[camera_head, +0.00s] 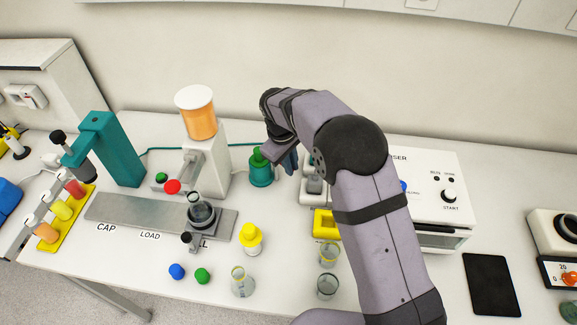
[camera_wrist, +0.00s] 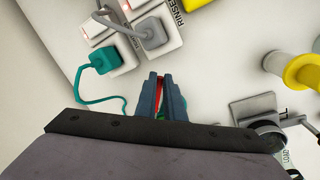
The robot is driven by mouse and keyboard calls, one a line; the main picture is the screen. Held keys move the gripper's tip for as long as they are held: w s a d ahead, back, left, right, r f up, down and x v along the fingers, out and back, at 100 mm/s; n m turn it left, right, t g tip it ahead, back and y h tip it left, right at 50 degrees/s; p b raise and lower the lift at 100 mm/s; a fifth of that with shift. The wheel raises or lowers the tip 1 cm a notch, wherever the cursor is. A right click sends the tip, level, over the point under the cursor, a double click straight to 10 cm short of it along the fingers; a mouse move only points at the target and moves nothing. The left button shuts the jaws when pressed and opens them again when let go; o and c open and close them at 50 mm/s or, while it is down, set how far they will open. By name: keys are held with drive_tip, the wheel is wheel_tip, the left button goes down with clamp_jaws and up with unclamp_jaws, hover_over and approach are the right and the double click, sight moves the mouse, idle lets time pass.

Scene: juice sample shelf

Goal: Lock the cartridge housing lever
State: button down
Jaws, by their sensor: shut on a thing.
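My gripper (camera_wrist: 162,78) points down over the bench, with its blue fingers close together on a narrow red piece (camera_wrist: 159,95), which I take to be the lever. A bit of green shows at the base of the fingers in the wrist view. In the head view my gripper (camera_head: 290,162) is just right of a teal housing (camera_head: 262,174) with a green top, and my arm covers much of that spot. The red piece is hidden in the head view, so its angle and its joint with the housing cannot be told.
A grey plug (camera_wrist: 149,31) and a teal plug (camera_wrist: 105,59) with a trailing cable sit near the fingers. A dispenser with an orange tank (camera_head: 198,120) stands left. A yellow-capped bottle (camera_head: 251,238) and beakers (camera_head: 328,286) stand in front. A white machine (camera_head: 430,190) stands right.

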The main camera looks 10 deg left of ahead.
drive_tip(key=shift+w+d+r+n+t+y+p, duration=0.1)
drive_tip(key=shift+w+d+n+y, duration=0.15)
drive_tip(key=shift+w+n, duration=0.85)
drive_tip(key=shift+w+d+n+t+y+p, duration=0.1)
drive_tip(key=shift+w+d+n+y, duration=0.25)
drive_tip(key=shift+n, duration=1.2)
drive_tip(key=shift+w+d+r+n+t+y+p, duration=0.15)
drive_tip(key=shift+w+n, duration=0.75)
drive_tip(key=shift+n, duration=0.45)
drive_tip(key=c, duration=1.8)
unclamp_jaws()
drive_tip(key=shift+c, duration=0.2)
drive_tip(key=shift+f, duration=0.15)
drive_tip(key=shift+s, duration=0.1)
drive_tip(key=b+v, duration=0.3)
drive_tip(key=v, duration=0.4)
drive_tip(key=shift+r, duration=0.25)
